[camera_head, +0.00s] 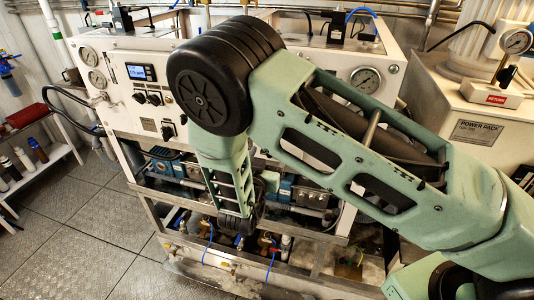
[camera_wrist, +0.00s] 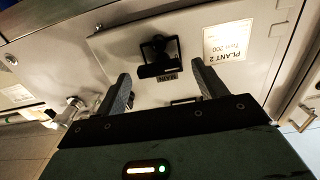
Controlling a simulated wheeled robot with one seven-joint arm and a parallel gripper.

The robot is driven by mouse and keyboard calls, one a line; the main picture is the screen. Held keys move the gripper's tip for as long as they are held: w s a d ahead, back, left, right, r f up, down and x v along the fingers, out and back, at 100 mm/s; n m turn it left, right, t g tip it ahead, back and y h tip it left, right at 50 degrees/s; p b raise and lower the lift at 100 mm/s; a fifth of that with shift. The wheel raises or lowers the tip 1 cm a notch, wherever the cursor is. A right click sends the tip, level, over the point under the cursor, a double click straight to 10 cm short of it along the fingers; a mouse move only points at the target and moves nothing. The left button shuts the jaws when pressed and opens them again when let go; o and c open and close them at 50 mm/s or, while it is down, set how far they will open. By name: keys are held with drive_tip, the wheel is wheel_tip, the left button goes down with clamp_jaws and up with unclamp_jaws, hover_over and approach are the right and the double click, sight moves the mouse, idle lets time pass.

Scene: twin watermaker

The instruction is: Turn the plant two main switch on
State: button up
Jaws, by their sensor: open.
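In the wrist view, the plant two main switch (camera_wrist: 158,58) is a black switch on a pale panel, with a small MAIN label (camera_wrist: 167,77) beside it. The panel's "PLANT 2 Twin 200" label (camera_wrist: 226,43) appears upside down. My gripper (camera_wrist: 161,68) is open, its two dark fingers apart on either side of the switch in the picture. Nothing is between the fingers, and I see no clear contact with the switch. I cannot tell the switch's on or off position. In the head view, my arm hides this switch, and the gripper's fingers do not show.
In the head view, a similar white panel (camera_head: 118,92) with gauges, a display and black switches stands at left. A pressure gauge (camera_head: 365,80) shows right of my arm. A power pack (camera_head: 475,128) stands at far right. Metal floor (camera_head: 75,230) lies open at lower left.

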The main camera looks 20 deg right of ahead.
drive_tip(key=shift+c, duration=0.3)
drive_tip(key=c, duration=0.9)
